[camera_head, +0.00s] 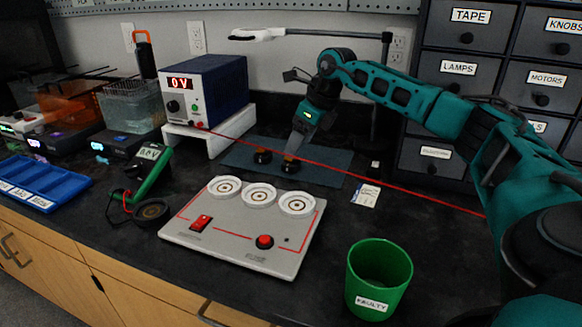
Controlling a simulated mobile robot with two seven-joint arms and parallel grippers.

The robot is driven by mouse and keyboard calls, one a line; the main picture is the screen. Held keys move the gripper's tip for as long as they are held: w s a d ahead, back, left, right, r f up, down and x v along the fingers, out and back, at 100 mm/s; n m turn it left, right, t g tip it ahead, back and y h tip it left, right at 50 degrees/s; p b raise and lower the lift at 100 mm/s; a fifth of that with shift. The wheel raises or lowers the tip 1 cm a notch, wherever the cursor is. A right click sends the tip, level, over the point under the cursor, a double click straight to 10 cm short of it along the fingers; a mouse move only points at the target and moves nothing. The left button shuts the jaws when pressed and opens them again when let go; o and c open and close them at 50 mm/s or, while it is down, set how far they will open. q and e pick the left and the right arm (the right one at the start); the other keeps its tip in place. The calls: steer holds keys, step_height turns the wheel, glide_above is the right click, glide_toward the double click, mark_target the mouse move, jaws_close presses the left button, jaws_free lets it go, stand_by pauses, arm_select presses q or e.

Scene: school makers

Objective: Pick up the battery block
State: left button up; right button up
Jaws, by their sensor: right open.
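No block in view is readably labelled as the battery block. A small dark block (374,168) with a pale top mark stands at the right edge of the dark blue mat (322,174); I cannot tell whether it is the battery block. My right gripper (291,158) points down over the mat, to the left of that block. It is open, at a small dark, amber-based round piece (290,167); contact cannot be made out. A similar piece (263,156) stands to its left. My left gripper is not in view.
A grey board (250,249) with three round sockets lies in front of the mat. A green "FAULTY" cup (379,275) stands at front right. A white card (365,195) lies near the mat. A power supply (205,90) stands behind; a red line crosses the bench.

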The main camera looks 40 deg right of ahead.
mark_target(291, 164)
steer(key=b+x, duration=0.1)
steer(key=x, duration=0.4)
steer(key=shift+w, duration=0.1)
steer(key=shift+c, duration=0.6)
steer(key=shift+r, duration=0.1)
steer(key=c, duration=1.1)
